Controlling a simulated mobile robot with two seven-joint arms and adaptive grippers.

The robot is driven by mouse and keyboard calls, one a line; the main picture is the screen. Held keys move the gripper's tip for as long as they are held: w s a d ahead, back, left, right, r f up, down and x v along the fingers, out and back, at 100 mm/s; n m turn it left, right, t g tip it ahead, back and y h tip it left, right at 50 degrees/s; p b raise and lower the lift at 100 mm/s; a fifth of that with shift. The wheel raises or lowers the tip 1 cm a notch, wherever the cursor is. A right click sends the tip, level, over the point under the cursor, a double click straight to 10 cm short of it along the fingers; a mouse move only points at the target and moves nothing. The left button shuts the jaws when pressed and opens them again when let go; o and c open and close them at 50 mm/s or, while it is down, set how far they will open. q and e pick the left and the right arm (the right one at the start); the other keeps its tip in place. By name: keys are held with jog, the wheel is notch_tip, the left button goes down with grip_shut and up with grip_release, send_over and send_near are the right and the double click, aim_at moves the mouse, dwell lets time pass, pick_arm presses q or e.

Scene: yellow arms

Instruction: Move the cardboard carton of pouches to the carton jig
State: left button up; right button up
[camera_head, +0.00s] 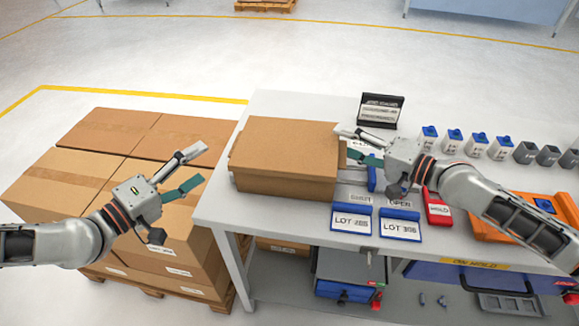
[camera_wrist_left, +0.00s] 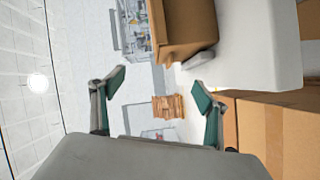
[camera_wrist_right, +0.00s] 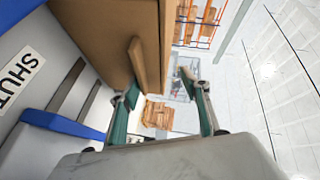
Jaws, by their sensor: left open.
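The closed brown cardboard carton (camera_head: 285,155) stands at the left end of the white table. Its contents are hidden. It also shows in the left wrist view (camera_wrist_left: 185,25) and the right wrist view (camera_wrist_right: 105,35). My left gripper (camera_head: 190,170) is open and empty, left of the carton and apart from it. My right gripper (camera_head: 346,144) is at the carton's right end with its fingers spread. In the right wrist view a brown side tab (camera_wrist_right: 138,62) of the carton shows near the left finger; contact cannot be told. I cannot clearly identify the carton jig.
Large brown boxes (camera_head: 75,170) on a pallet stand left of the white table (camera_head: 265,105). A black sign holder (camera_head: 381,110), small blue-topped containers (camera_head: 478,146) and an orange case (camera_head: 510,215) stand to the right.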

pick_arm(q)
jog(key=shift+s+a, duration=0.25)
jog(key=shift+s, duration=0.1)
pick_arm(e)
jog(key=o, duration=0.8)
jog(key=shift+v, duration=6)
